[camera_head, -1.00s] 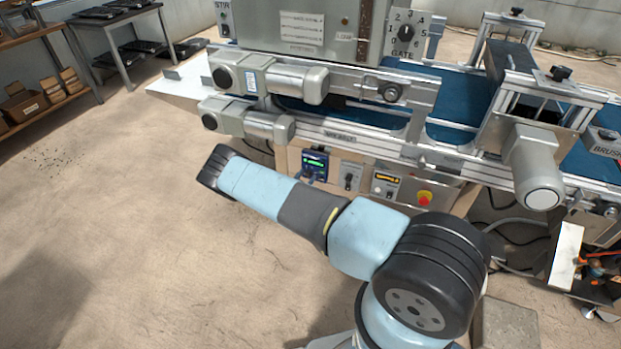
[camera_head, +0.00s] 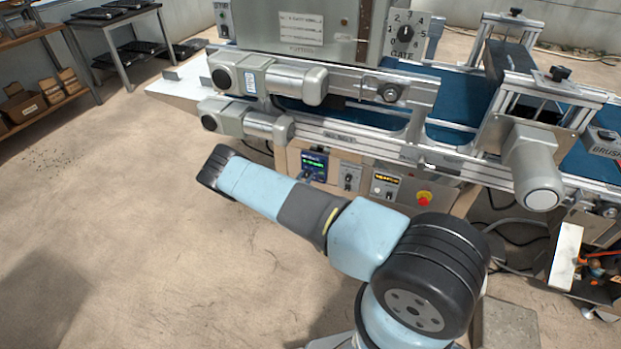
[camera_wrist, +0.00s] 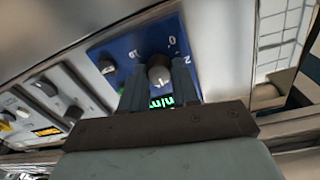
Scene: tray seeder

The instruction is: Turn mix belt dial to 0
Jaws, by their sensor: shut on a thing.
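My gripper (camera_wrist: 160,80) is shut on this knob, one finger on each side. Green lit characters show on a display (camera_wrist: 162,101), partly hidden between the fingers. I cannot tell exactly which mark the knob points at.
Beside the blue panel are a grey switch plate (camera_head: 350,177), a panel with an amber display (camera_head: 385,185) and a red button on yellow (camera_head: 423,198). Two motor housings (camera_head: 268,78) jut out above.

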